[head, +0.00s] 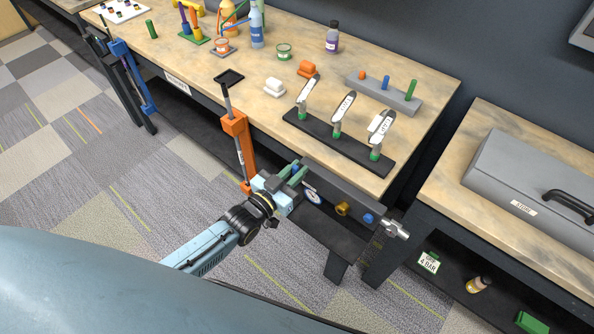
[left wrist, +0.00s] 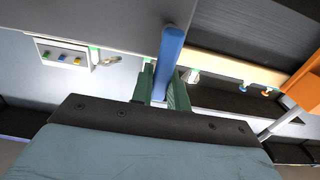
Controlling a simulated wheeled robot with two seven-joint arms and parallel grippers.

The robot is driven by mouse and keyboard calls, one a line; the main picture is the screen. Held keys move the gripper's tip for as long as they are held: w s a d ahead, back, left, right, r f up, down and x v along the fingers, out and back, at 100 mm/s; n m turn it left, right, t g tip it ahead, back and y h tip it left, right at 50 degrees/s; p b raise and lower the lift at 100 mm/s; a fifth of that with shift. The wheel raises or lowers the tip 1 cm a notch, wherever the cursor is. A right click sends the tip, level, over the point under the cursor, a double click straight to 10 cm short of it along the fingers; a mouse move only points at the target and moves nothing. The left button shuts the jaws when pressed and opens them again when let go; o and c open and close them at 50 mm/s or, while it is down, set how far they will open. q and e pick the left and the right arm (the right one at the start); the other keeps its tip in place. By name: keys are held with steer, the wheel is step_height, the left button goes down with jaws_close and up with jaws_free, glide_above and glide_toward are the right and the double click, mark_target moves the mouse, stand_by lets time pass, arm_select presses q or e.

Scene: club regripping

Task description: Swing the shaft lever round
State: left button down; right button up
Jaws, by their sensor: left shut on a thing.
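The shaft lever shows as a blue bar (left wrist: 170,55) in the left wrist view, running up from between my green fingers. In the head view only a small blue part of the lever (head: 295,168) shows, between the fingers. My left gripper (head: 293,176) is shut on it at the left end of a dark grey box (head: 330,180) on the bench front. The gripper also shows in the left wrist view (left wrist: 165,82). The lever's pivot is hidden. My right gripper is not in view.
An orange bracket (head: 236,125) with a club shaft stands close left of my gripper. The box carries a gauge (head: 312,197), a brass knob (head: 342,208) and a blue knob (head: 368,218). Above, a black rack (head: 310,128) holds several club heads on the bench.

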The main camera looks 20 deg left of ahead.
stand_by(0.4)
arm_select(q)
steer(key=c, duration=1.4)
jaws_free()
steer(key=shift+o, duration=0.2)
steer(key=v, duration=1.3)
steer(key=shift+s, duration=0.2)
steer(key=shift+a, duration=0.1)
